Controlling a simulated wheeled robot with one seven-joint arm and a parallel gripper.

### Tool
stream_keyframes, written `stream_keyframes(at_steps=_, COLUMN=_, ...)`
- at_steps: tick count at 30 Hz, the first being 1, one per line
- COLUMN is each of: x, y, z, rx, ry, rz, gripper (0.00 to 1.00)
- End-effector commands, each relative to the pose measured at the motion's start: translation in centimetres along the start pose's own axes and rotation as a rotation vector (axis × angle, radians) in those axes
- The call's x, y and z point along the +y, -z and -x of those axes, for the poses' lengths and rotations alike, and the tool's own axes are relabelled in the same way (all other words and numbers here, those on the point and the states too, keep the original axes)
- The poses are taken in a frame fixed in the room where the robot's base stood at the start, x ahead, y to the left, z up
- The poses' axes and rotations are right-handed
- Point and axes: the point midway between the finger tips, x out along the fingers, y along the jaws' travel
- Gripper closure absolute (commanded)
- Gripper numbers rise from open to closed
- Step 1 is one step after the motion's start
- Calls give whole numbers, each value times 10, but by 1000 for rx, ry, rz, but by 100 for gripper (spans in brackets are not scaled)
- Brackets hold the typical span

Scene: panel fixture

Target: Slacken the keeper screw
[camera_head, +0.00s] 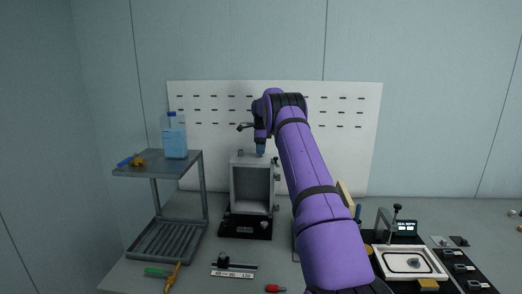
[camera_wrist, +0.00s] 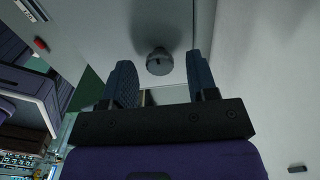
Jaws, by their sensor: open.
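The grey box fixture (camera_head: 252,187) stands on a black base in the middle of the bench, its front a pale recessed panel. My gripper (camera_head: 260,150) points down at the top of the box, beside its upper right part. In the wrist view a round grey screw head (camera_wrist: 159,62) sticks out from a pale grey surface and casts a shadow. It looks like the keeper screw. The two dark blue fingers (camera_wrist: 160,78) are open on either side of it, with a visible gap on each side. I cannot tell how far the tips are from the surface.
A grey shelf rack (camera_head: 158,168) with a blue bottle (camera_head: 174,137) stands left. A white tray (camera_head: 410,262) and a small display (camera_head: 404,228) stand right. A labelled rail (camera_head: 233,271) and a red-handled tool (camera_head: 275,288) lie in front. A white pegboard (camera_head: 215,125) stands behind.

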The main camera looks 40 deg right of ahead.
Motion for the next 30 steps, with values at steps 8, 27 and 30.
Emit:
stream_keyframes(at_steps=8, x=0, y=0, z=-5, rx=0, ry=1, rz=0, gripper=47)
stream_keyframes(at_steps=27, x=0, y=0, z=-4, rx=0, ry=1, rz=35, gripper=96)
stream_keyframes(at_steps=30, x=0, y=0, z=-4, rx=0, ry=1, rz=77, gripper=96)
